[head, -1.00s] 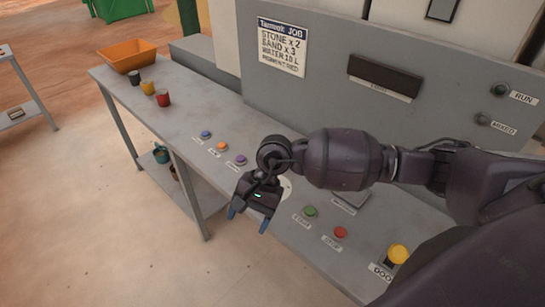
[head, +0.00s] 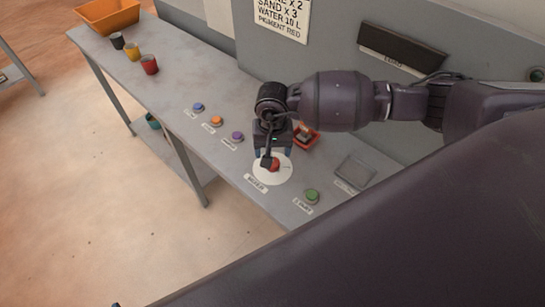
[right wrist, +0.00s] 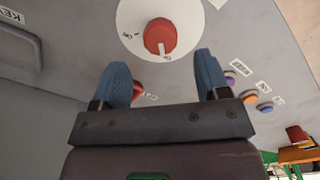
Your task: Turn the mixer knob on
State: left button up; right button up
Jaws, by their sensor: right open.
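The mixer knob (head: 274,165) is a round red knob on a white dial (head: 285,176) on the grey bench. In the right wrist view the knob (right wrist: 160,36) shows whole, with its white mark toward the small label at the dial's lower edge; that label is too small to read surely. My right gripper (head: 273,157) is just above the knob, partly covering it in the head view. In the right wrist view its two blue fingers (right wrist: 161,68) are open and apart, with nothing between the tips. The knob lies just beyond the tips. My left gripper is not clearly in view.
Blue (head: 198,107), orange (head: 216,121) and purple (head: 237,137) buttons lie left of the dial. A green button (head: 312,195) is at its right. A red item (head: 305,137) sits behind the gripper. Cups and an orange tray (head: 108,14) are at the far left.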

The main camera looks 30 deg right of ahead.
aim_at(273, 164)
jog(key=shift+f+p, duration=0.3)
jog(key=shift+f, duration=2.3)
jog(key=c, duration=0.9)
